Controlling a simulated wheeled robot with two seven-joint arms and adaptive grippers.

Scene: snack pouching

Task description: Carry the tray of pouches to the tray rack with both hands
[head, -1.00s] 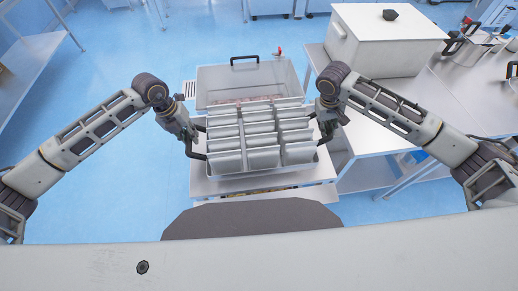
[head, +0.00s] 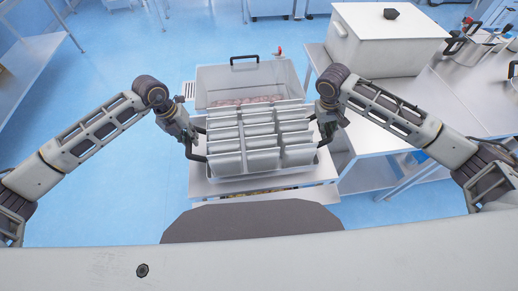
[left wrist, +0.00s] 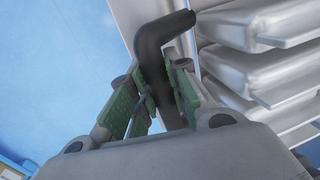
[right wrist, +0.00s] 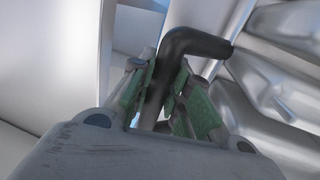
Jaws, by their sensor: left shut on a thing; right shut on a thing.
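The tray of pouches (head: 213,178) is in the middle of the head view, level, with several silver pouches (head: 262,141) standing in three columns. A dark bent handle sticks out at each side. My left gripper (head: 188,137) is shut on the left handle, which also shows between the green finger pads in the left wrist view (left wrist: 152,55). My right gripper (head: 327,125) is shut on the right handle, seen between its pads in the right wrist view (right wrist: 178,50). I cannot tell whether the tray touches the table below it.
A small metal table (head: 203,188) is under the tray. A clear bin (head: 220,83) with reddish contents stands just behind. A white lidded box (head: 385,45) and pots (head: 470,48) stand on the right counter. Metal shelving (head: 28,70) is at far left. Blue floor is open at left.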

